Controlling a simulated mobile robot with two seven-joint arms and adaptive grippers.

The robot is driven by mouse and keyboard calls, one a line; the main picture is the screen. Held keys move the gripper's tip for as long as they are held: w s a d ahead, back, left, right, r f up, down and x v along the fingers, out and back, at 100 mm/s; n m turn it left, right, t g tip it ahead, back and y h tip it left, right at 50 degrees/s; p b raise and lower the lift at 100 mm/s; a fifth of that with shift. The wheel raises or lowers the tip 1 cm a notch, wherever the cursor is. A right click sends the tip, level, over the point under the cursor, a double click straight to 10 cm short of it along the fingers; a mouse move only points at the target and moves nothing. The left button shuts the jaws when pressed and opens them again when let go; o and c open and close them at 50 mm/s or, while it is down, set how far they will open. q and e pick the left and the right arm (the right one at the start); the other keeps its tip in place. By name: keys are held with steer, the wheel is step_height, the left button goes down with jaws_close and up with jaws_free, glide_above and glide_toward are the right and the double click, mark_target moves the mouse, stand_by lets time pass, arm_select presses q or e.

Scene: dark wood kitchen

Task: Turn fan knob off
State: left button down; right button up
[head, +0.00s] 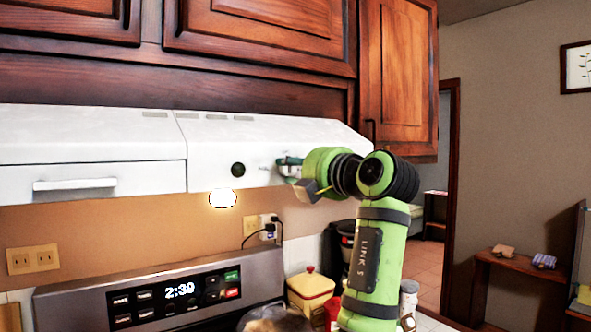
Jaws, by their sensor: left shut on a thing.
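The white range hood (222,180) runs under the wooden cabinets. A dark round knob (238,169) sits on its front face, with faint small marks to its right. My left gripper (284,167) is up against the hood's front near its right end, to the right of that dark knob and apart from it. It is shut on what appears to be the fan knob, which the fingers and wrist hide. The green arm rises from the bottom right and bends left to the hood. My right gripper is not in view.
Below stands the stove with its display panel (180,290). A lit lamp (222,198) shows under the hood. A yellow canister (311,291) and a coffee maker (340,250) stand right of the stove. Wooden cabinets (258,50) hang just above the hood. A doorway opens at right.

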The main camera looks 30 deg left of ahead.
arm_select(q)
steer(key=shift+r, duration=0.15)
stand_by(0.3)
steer(key=c, duration=0.9)
jaws_free()
steer(key=shift+a, duration=0.1)
steer(key=shift+d, duration=0.25)
steer(key=v, duration=1.1)
steer(key=shift+s+d, duration=0.15)
steer(key=shift+d, duration=0.05)
